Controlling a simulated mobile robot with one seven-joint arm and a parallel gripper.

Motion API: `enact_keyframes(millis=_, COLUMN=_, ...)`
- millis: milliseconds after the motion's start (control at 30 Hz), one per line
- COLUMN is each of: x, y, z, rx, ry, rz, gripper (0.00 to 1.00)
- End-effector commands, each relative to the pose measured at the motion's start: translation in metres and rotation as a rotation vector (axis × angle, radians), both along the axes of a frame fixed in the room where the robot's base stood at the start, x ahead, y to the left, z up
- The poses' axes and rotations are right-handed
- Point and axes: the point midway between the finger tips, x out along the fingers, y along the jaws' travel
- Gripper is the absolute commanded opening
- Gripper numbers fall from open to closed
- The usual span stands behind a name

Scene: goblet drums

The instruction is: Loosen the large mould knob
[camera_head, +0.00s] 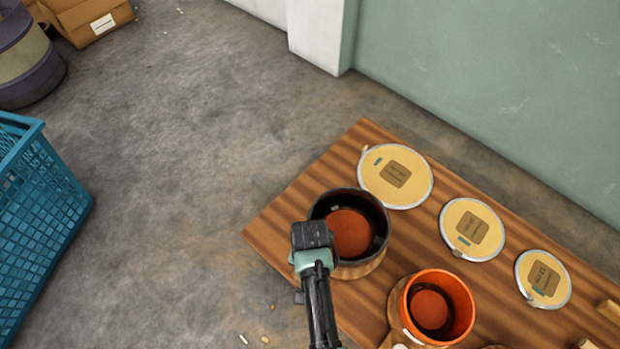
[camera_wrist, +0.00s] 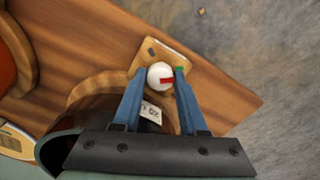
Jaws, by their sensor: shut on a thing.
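The large mould (camera_head: 372,262) is a dark-rimmed round pot with a wooden outside and a reddish-brown round piece inside. It stands near the left end of the wooden table. Its knob (camera_wrist: 158,77) is a white ball with a red mark, set by a small wooden block (camera_wrist: 172,52) in the wrist view. My gripper's blue fingers (camera_wrist: 160,73) are shut on the knob, one on each side. In the head view my gripper (camera_head: 312,237) is at the mould's left side and hides the knob. A small "20" label (camera_wrist: 152,111) shows between the fingers.
A smaller orange mould (camera_head: 465,300) stands right of the large one. Several round drum skins (camera_head: 418,190) lie along the table's (camera_head: 290,215) back edge by the green wall. A blue crate (camera_head: 45,200) stands on the floor at left, with open floor between.

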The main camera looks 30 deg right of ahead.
Motion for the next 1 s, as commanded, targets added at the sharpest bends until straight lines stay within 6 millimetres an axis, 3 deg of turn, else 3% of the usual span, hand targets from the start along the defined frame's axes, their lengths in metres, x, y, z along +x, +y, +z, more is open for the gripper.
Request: enact_keyframes(millis=1000, x=0.0004, y=-0.0006, z=0.0020, rx=-0.002, ry=0.000, rz=0.926, gripper=0.00)
